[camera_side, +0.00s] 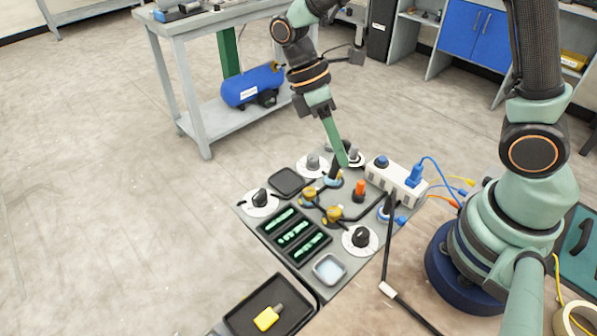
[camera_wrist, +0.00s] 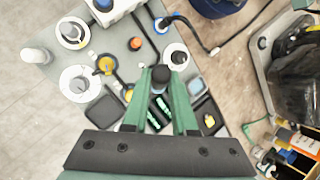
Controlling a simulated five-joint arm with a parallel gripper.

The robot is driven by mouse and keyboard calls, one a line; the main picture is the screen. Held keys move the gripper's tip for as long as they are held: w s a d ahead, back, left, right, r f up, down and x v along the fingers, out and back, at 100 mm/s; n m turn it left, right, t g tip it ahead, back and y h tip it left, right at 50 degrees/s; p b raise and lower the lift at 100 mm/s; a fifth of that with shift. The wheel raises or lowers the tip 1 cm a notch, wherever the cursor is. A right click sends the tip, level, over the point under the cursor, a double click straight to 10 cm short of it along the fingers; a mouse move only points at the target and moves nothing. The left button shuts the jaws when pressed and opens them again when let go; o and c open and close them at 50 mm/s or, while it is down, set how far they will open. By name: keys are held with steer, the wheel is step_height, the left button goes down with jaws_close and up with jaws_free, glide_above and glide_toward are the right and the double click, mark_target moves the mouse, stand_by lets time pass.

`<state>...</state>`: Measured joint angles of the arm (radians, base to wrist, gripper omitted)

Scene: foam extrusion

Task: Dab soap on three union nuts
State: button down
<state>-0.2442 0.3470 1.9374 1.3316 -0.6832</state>
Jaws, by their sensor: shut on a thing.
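My gripper (camera_side: 344,163) is shut on a dark-handled dauber (camera_side: 332,172), pointing down over the back of the grey fixture board; the dark handle (camera_wrist: 160,77) also shows between the green fingertips in the wrist view. The dauber's lower end is at a pale blue patch around the rear nut, and I cannot tell if it touches. Two brass union nuts, one at the left (camera_side: 309,195) and one at the front (camera_side: 333,214), sit on the black tubing. A square soap dish (camera_side: 329,269) with pale blue contents stands at the board's front edge.
A black tray (camera_side: 295,238) with green-marked slots and a yellow item (camera_side: 268,318) in another tray lie in front.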

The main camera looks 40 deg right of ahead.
steer(key=shift+a+x, duration=0.1)
steer(key=shift+x, duration=1.3)
steer(key=shift+a+x, duration=0.15)
steer(key=shift+x, duration=1.2)
steer(key=shift+w+a, duration=0.1)
steer(key=shift+a, duration=0.1)
steer(key=shift+f, duration=0.4)
stand_by(0.7)
steer(key=shift+r, duration=3.05)
